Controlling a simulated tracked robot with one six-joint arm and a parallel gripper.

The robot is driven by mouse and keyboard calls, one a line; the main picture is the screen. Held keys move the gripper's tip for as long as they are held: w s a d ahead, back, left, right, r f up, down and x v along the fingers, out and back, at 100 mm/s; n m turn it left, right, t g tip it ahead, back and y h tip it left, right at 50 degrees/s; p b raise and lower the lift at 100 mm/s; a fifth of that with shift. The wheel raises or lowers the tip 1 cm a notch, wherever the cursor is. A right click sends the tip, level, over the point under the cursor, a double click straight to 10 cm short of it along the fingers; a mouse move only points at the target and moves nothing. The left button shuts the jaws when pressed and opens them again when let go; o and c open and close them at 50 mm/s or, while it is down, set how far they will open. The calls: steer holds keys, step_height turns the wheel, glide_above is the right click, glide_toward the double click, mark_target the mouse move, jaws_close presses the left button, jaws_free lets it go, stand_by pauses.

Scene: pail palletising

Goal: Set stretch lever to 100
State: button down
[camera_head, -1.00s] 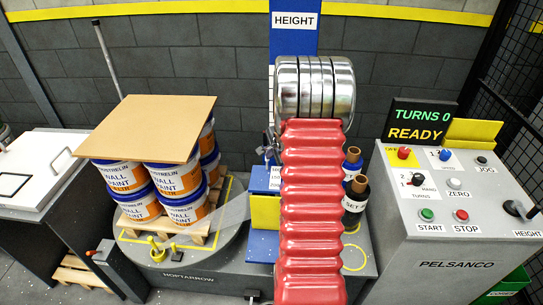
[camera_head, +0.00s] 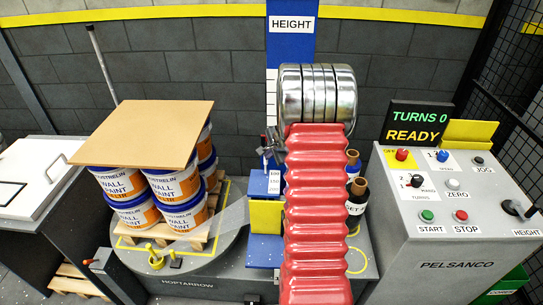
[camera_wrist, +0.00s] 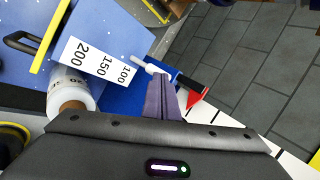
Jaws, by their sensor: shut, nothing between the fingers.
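The white scale label (camera_wrist: 97,62) on the blue carriage reads 200, 150 and 100 in the wrist view. It shows only partly in the head view (camera_head: 274,182), beside my red arm. A pale rod (camera_wrist: 150,66), seemingly the stretch lever, lies just past the 100 mark. A black piece with a red edge (camera_wrist: 190,86) is beyond it; I cannot tell whether they are joined. My gripper (camera_wrist: 160,80) is shut and empty, its tips at or very near the rod. Contact is unclear. In the head view my gripper (camera_head: 271,142) is left of my wrist.
A film roll (camera_wrist: 70,88) is beside the label. Paint pails (camera_head: 178,187) under a brown sheet (camera_head: 145,132) stand on the turntable (camera_head: 190,262) at left. The control panel (camera_head: 455,240) at right displays "TURNS 0 READY". The blue mast (camera_head: 290,50) rises behind my arm.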

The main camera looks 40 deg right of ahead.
steer(key=d+v, duration=0.2)
steer(key=v, duration=1.1)
steer(key=shift+s+r, duration=0.2)
steer(key=shift+s, duration=0.05)
steer(key=shift+a, duration=0.1)
